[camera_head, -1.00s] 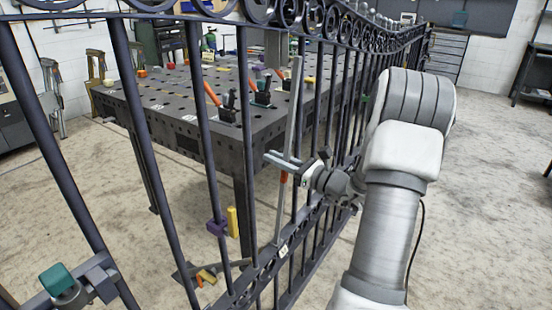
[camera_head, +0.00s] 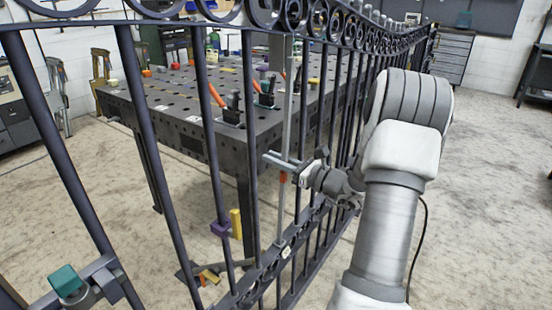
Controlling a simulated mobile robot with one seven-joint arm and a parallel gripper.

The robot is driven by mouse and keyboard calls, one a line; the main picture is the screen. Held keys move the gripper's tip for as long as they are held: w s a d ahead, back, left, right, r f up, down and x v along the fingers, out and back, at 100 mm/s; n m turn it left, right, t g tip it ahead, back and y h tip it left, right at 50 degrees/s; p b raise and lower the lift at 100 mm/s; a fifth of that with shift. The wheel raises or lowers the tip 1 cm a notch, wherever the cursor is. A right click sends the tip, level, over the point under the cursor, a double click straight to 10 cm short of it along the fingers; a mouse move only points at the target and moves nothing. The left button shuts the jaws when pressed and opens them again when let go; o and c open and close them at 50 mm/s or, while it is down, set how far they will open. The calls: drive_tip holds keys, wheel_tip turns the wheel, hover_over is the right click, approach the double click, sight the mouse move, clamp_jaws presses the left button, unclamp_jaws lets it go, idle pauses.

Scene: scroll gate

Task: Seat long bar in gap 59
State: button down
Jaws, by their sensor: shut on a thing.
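The long bar (camera_head: 287,110) is thin and light grey, with an orange band (camera_head: 283,178) below its middle. It stands nearly upright among the dark pickets of the gate (camera_head: 251,140). Its top reaches the underside of the scrolled top rail, and its lower end is at the bottom rail, near a small white tag (camera_head: 285,252). I cannot read the tag or tell whether either end is seated. My gripper (camera_head: 284,163) comes from the right and is shut on the bar around its middle.
A dark perforated table (camera_head: 175,108) with orange-handled clamps stands behind the gate. A teal-topped clamp (camera_head: 66,281) is at the lower left. Floor at right is clear.

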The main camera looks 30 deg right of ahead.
drive_tip(key=shift+p+x, duration=0.45)
drive_tip(key=shift+x, duration=0.4)
idle(0.6)
drive_tip(key=c, duration=0.8)
unclamp_jaws()
drive_tip(key=shift+o, duration=0.2)
drive_tip(key=r+p+v, duration=0.1)
drive_tip(key=p+v, duration=0.2)
drive_tip(key=v, duration=1.4)
drive_tip(key=shift+s+f, duration=0.2)
drive_tip(key=shift+f, duration=0.05)
